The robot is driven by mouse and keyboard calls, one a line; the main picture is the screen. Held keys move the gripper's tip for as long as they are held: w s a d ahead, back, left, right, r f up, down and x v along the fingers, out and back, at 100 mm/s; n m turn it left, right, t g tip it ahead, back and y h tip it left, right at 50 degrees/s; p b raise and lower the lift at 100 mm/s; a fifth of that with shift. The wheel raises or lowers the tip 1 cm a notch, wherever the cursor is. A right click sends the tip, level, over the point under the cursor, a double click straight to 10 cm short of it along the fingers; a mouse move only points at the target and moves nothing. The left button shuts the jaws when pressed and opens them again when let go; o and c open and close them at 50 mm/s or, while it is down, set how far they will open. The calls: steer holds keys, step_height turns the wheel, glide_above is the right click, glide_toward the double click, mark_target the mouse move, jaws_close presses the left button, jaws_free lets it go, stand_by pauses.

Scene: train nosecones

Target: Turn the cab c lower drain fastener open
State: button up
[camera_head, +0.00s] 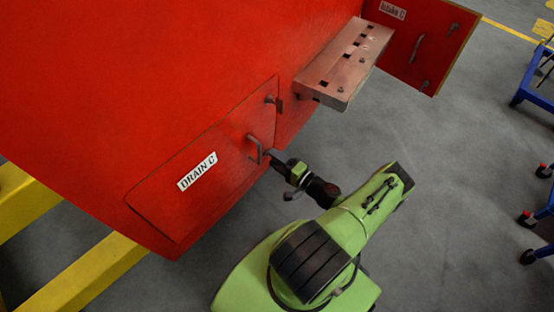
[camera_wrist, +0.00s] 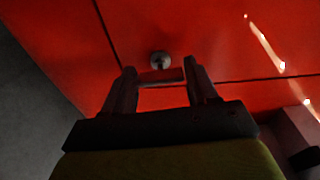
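The red drain C panel (camera_head: 215,172) is closed on the side of the red cab. The lower drain fastener is a small round grey knob (camera_wrist: 160,60) near the panel's edge seam in the wrist view. In the head view its spot is largely hidden by the tip of my gripper (camera_head: 273,160). In the wrist view my gripper (camera_wrist: 162,80) has its two fingers apart, one on each side below the knob. The knob lies just beyond the fingertips, and I see no grip on it. The upper fastener (camera_head: 275,101) sits at the panel's upper corner.
A bent panel handle (camera_head: 255,149) is close to my gripper. A pinkish metal shelf (camera_head: 343,62) juts out above, and the intake C door (camera_head: 425,40) stands open behind it. Yellow beams (camera_head: 85,272) lie under the cab. Blue wheeled racks (camera_head: 535,80) stand far right; grey floor between is clear.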

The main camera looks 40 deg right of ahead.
steer(key=shift+o, duration=1.4)
steer(key=s+d, duration=0.1)
steer(key=s, duration=1.4)
steer(key=shift+s+d+p, duration=0.3)
steer(key=shift+s+p, duration=0.05)
